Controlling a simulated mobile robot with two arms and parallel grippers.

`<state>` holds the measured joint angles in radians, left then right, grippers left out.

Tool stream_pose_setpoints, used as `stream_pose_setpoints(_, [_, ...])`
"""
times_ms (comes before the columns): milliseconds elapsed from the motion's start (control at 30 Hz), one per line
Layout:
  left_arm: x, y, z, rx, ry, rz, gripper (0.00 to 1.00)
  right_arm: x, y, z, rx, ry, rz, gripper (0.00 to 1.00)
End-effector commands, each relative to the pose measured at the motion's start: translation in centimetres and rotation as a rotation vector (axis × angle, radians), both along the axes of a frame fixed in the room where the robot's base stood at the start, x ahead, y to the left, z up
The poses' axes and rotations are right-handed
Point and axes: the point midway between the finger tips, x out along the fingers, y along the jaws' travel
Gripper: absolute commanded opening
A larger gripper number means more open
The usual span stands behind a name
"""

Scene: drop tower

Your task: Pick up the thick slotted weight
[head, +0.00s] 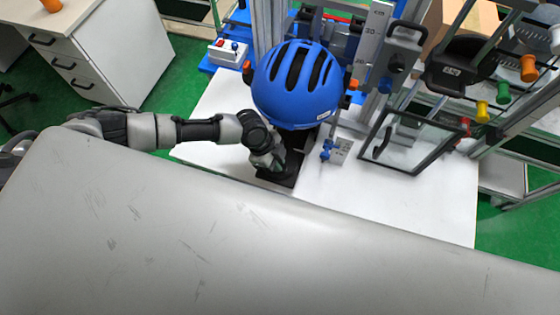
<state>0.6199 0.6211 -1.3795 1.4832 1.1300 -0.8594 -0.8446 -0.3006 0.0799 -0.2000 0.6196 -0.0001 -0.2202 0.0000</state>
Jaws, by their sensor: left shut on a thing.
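My left gripper (277,163) reaches in from the left, just below the blue helmet, and points down at the white table top. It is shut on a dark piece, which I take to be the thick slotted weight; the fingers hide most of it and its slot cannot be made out. A black block or holder (286,179) lies right at the fingertips. I cannot tell whether the weight is clear of it or still touches it. My right gripper is not in view.
The blue helmet (297,84) hangs close above my gripper, in front of the tower frame. A clear framed door (408,142) stands to the right, with blue knobs (326,150) nearer. The white table (350,192) is bare at front right. A drawer cabinet (125,45) stands back left.

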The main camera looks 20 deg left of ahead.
Motion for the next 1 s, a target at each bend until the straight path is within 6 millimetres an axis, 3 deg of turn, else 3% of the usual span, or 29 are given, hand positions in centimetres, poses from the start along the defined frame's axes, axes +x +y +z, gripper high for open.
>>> stream_pose_setpoints(433, [0.3,-0.2,0.3,-0.006,-0.007,0.001,0.00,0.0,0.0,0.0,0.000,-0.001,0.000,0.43])
stream_pose_setpoints(700, [0.3,-0.1,0.8,-0.008,-0.009,0.000,0.00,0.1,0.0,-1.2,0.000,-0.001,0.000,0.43])
stream_pose_setpoints(1000, [0.6,5.3,0.5,-0.001,-0.009,0.004,0.00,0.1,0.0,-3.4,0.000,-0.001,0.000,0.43])
